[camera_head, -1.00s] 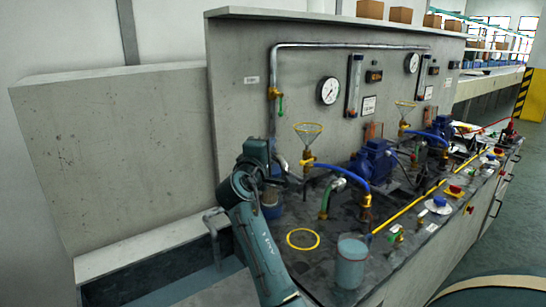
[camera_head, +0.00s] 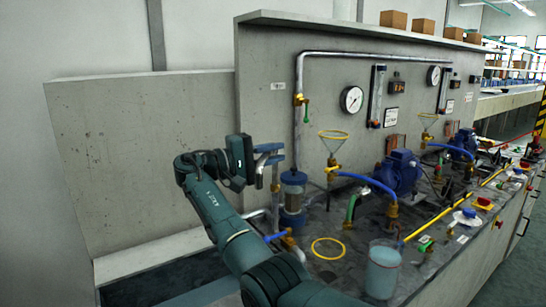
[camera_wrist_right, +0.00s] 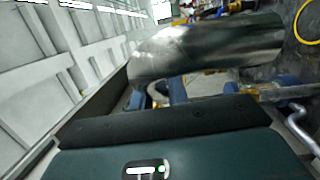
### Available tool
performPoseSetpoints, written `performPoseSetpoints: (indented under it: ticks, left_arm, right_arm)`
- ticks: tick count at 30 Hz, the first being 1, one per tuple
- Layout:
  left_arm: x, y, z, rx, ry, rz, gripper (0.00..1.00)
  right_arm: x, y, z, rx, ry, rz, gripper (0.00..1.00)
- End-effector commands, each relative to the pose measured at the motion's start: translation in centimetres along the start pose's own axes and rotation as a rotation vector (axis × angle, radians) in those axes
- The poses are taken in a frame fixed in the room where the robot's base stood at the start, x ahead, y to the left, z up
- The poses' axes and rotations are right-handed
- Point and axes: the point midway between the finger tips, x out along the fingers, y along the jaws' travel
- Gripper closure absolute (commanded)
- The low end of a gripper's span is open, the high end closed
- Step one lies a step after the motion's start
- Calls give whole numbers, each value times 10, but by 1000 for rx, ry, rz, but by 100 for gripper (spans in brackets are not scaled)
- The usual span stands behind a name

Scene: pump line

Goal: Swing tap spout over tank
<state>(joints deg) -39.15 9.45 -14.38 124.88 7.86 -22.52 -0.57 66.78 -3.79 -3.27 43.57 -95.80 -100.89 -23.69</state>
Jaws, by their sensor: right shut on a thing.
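The tap spout (camera_head: 274,178), a grey metal pipe, stands by a blue cylinder at the left end of the bench. My right gripper (camera_head: 268,153) is at the spout's top, shut on it and hiding part of it. In the right wrist view the spout (camera_wrist_right: 205,48) is a thick shiny pipe lying across in front of the gripper (camera_wrist_right: 180,90). A clear, bluish cylindrical vessel (camera_head: 384,268) stands at the bench's front. A dark basin (camera_head: 150,277) lies left of the bench. I cannot tell which is the tank. My left gripper is not seen.
A concrete panel (camera_head: 140,150) rises behind the basin. A yellow ring (camera_head: 328,248) lies on the bench. A yellow funnel (camera_head: 333,150), blue pumps (camera_head: 403,170), hoses and valves crowd the bench to the right. A tall pipe (camera_head: 298,130) runs up the back panel.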

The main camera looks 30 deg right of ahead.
Motion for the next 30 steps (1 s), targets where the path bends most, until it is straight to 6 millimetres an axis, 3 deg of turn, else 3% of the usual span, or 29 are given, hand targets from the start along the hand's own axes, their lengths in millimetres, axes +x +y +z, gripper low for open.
performPoseSetpoints:
  ticks: [30]
  left_arm:
    - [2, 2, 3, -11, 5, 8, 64]
  right_arm:
    - [2, 1, -1, -5, -125, -5, 100]
